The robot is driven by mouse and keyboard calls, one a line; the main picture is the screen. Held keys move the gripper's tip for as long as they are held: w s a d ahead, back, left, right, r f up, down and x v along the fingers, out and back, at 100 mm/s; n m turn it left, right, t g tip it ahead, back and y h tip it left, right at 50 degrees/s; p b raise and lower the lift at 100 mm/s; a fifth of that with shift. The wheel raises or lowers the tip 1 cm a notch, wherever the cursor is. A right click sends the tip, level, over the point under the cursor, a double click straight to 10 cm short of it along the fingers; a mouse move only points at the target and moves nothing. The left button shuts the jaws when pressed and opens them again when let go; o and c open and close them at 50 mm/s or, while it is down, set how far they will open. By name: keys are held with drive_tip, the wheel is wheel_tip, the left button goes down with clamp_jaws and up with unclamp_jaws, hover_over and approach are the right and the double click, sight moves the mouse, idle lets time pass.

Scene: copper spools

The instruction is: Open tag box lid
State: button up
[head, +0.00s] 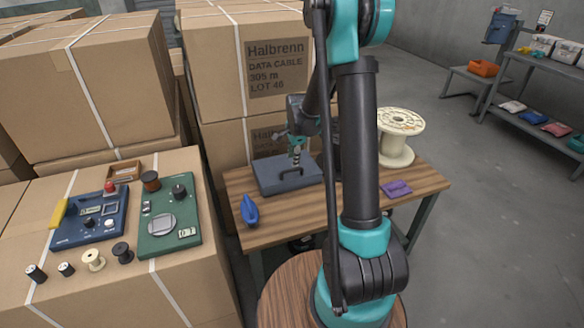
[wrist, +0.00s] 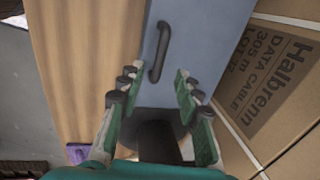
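The tag box (head: 270,184) is a flat blue-grey box on the wooden table. Its lid (wrist: 187,88) carries a dark bar handle (wrist: 160,52), which also shows in the head view (head: 291,172). The lid looks shut. My gripper (head: 296,156) is above the box, close to the handle. In the wrist view my gripper (wrist: 157,86) has its green fingers spread apart with nothing between them. The handle lies just beyond the fingertips, in line with the gap.
The wooden table (head: 265,232) also bears a blue object (head: 249,210), a purple cloth (head: 396,189) and a pale spool (head: 398,150). Cartons (head: 217,80) stand close behind the box. Instruments and small spools lie on a carton at left. Shelves (head: 535,128) stand far right.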

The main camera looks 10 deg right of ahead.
sight(292, 170)
drive_tip(key=shift+w+a+f, duration=0.1)
drive_tip(key=shift+w+f, duration=0.1)
drive_tip(key=shift+f, duration=0.8)
drive_tip(key=shift+w+f, duration=0.2)
drive_tip(key=shift+f, duration=0.75)
drive_tip(key=shift+w+a+f, duration=0.1)
drive_tip(key=shift+w+f, duration=0.1)
drive_tip(key=shift+f, duration=0.8)
drive_tip(key=shift+d, duration=0.1)
clamp_jaws()
